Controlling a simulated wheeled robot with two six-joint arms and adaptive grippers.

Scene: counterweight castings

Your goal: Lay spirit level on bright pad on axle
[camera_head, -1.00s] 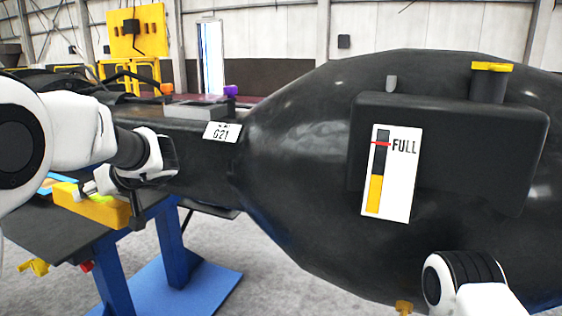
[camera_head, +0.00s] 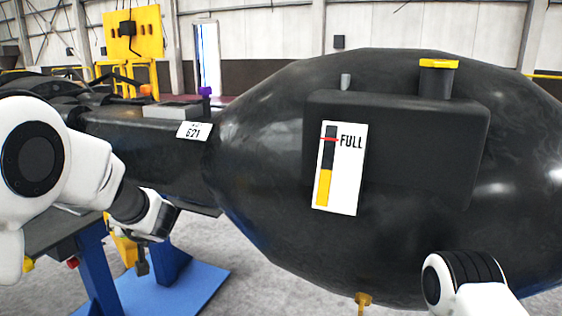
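A yellow bar, which looks like the spirit level (camera_head: 122,248), shows at the lower left, partly hidden by my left arm. My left gripper (camera_head: 140,255) is at the bar, below and in front of the axle, and appears shut on it; the fingers are mostly hidden. The dark axle (camera_head: 155,147) extends left from the big black casting. A light grey pad (camera_head: 170,111) lies on its top, above and right of my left gripper, with nothing on it. Only a link of my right arm shows at the bottom right; its gripper is out of view.
The bulging black casting (camera_head: 260,200) fills the middle and right, with a tank (camera_head: 400,160) bearing a FULL gauge (camera_head: 340,195). A purple item (camera_head: 206,91) stands beside the pad. A blue stand (camera_head: 190,290) is below the axle.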

